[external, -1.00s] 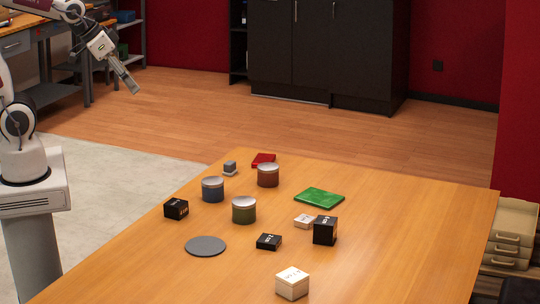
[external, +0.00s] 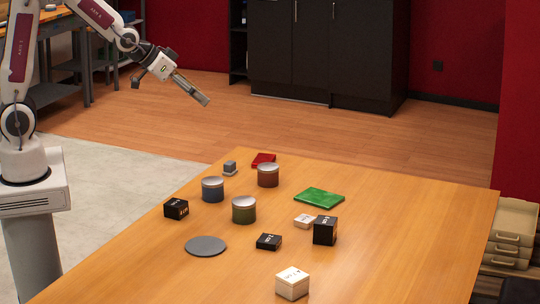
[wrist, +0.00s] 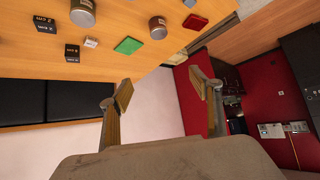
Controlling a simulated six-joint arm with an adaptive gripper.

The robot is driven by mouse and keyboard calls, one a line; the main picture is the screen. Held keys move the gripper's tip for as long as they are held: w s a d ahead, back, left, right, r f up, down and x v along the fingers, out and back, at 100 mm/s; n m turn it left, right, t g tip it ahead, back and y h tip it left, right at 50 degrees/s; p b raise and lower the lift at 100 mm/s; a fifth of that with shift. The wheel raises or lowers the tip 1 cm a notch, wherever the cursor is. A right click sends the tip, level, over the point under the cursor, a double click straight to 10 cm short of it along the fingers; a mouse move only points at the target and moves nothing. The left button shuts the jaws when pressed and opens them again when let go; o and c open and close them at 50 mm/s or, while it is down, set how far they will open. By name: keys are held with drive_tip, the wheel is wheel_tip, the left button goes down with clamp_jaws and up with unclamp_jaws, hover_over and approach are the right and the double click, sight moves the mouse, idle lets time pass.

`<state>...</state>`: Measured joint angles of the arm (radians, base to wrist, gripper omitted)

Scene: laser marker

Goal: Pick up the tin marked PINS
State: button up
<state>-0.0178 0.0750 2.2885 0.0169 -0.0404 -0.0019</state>
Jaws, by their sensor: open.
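My gripper (external: 203,99) is open and empty, up in the air beyond the far left edge of the table, well apart from the tins. In the wrist view its fingers (wrist: 163,84) are spread, with two tins near the top edge, one at the middle (wrist: 158,28) and one at the left (wrist: 83,13).
Near the tins lie a green slab (external: 320,198), a red block (external: 263,160), a grey disc (external: 206,246) and a small grey piece (external: 230,168). Black boxes (external: 325,231) (external: 176,209) (external: 268,242) and white boxes (external: 292,284) (external: 304,221) stand around. The table's right side (external: 420,240) is clear.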

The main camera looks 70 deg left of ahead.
drive_tip(key=w+f+t, duration=0.2)
drive_tip(key=w+f, duration=0.9)
drive_tip(key=t, duration=0.2)
approach(268, 170)
drive_tip(key=w+a, duration=0.1)
drive_tip(key=w+a+f, duration=0.1)
drive_tip(key=w+a, duration=0.1)
drive_tip(key=shift+f, duration=0.85)
drive_tip(key=shift+x, duration=1.3)
drive_tip(key=shift+x, duration=2.6)
drive_tip(key=shift+r, duration=0.15)
drive_tip(key=c, duration=1.4)
